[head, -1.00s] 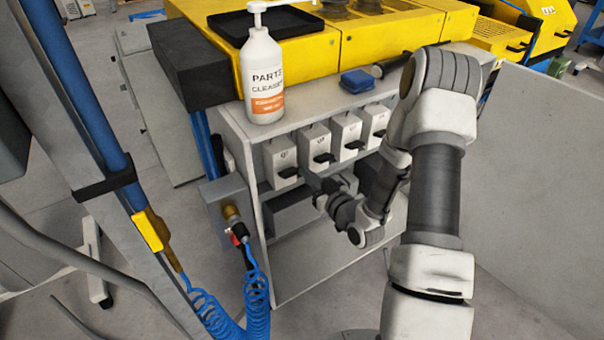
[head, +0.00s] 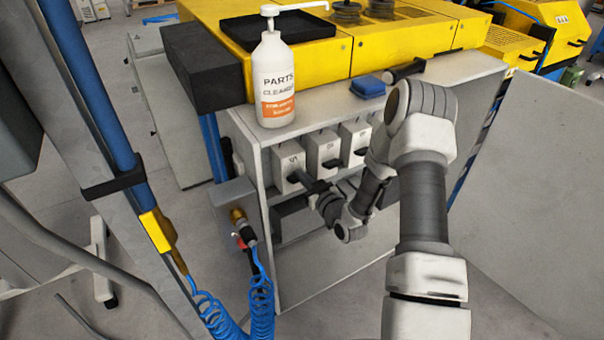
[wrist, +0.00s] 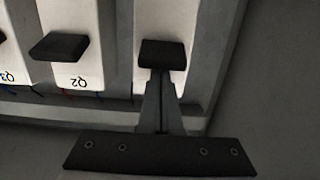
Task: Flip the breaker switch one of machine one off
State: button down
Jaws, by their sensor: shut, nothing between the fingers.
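In the wrist view, which shows the row upside down, this black handle (wrist: 162,54) sticks out from the rightmost white box (wrist: 160,20). My gripper (wrist: 161,76) is shut and empty. Its fingertips meet the handle's lower edge in the picture; whether they touch it I cannot tell. The head view shows my gripper (head: 298,178) in front of this breaker.
Breakers Q2 (wrist: 75,20) and Q3 stand beside it, each with a black handle. A grey box (head: 232,205) with a coiled blue hose (head: 262,300) is at the left.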

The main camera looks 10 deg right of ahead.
jog(key=shift+f+b, duration=0.2)
jog(key=shift+b, duration=0.15)
jog(key=shift+s+t+b, duration=0.15)
jog(key=shift+t+b, duration=0.25)
jog(key=shift+b, duration=0.1)
jog(key=shift+d+f+b, duration=0.1)
jog(key=shift+f+b, duration=0.15)
jog(key=shift+b, duration=0.35)
jog(key=f+b, duration=0.1)
jog(key=b, duration=0.3)
jog(key=s+f+b, duration=0.1)
jog(key=f+b, duration=0.1)
jog(key=b, duration=0.1)
jog(key=shift+d+t+b, duration=0.1)
jog(key=shift+t+b, duration=0.2)
jog(key=shift+b, duration=0.05)
jog(key=shift+r, duration=0.15)
